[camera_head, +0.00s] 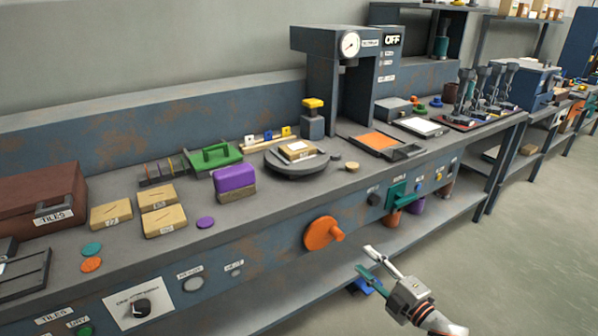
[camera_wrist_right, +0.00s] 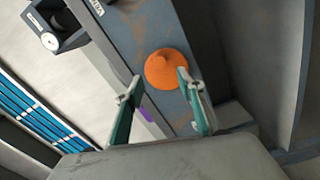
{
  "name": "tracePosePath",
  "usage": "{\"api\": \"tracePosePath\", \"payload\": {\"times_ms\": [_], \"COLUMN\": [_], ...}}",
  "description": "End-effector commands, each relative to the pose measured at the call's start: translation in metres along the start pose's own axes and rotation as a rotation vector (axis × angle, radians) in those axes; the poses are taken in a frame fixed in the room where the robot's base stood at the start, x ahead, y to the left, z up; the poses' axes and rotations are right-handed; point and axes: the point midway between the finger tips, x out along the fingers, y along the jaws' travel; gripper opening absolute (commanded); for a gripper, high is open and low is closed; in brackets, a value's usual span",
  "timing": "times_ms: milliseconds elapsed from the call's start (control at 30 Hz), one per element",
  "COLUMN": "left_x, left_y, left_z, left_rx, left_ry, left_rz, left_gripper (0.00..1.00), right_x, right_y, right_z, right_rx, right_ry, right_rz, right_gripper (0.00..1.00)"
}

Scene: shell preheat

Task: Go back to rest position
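My right gripper (camera_head: 369,260) hangs in front of the workbench, at the lower right of centre in the head view. Its two fingers are spread with nothing between them. In the wrist view the right gripper (camera_wrist_right: 158,86) also shows open, with teal finger pads. The orange round knob (camera_head: 322,233) on the bench front is left of the gripper in the head view. The knob also shows beyond the fingertips in the wrist view (camera_wrist_right: 165,68), apart from them as far as I can tell. My left gripper is not in view.
The bench top (camera_head: 270,205) holds tan tiles (camera_head: 158,197), a purple block (camera_head: 234,180), a round turntable (camera_head: 296,165) and a press (camera_head: 335,85) with a gauge. A teal handle (camera_head: 398,194) sticks out from the bench front. Open floor (camera_head: 530,240) lies to the right.

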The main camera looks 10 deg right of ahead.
Motion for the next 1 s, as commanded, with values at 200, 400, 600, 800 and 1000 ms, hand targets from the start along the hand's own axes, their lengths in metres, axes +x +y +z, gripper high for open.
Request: {"api": "tracePosePath", "payload": {"times_ms": [200, 400, 600, 800, 1000], "left_x": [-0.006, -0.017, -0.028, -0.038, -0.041], "left_y": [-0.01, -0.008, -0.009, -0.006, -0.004], "left_z": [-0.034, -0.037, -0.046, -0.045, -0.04], "left_rx": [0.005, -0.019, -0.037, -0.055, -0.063], "left_ry": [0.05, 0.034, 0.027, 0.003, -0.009], "left_rz": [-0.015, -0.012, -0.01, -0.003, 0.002], "left_gripper": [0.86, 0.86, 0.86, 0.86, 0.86], "right_x": [-0.028, -0.092, -0.173, -0.247, -0.281], "right_y": [-0.004, -0.03, -0.063, -0.087, -0.098], "right_z": [-0.03, -0.079, -0.131, -0.175, -0.195], "right_rx": [0.155, 0.47, 0.791, 1.041, 1.148], "right_ry": [-0.047, -0.169, -0.327, -0.483, -0.558], "right_rz": [-0.024, -0.103, -0.208, -0.301, -0.343], "right_gripper": [0.38, 0.38, 0.38, 0.38, 0.38]}}
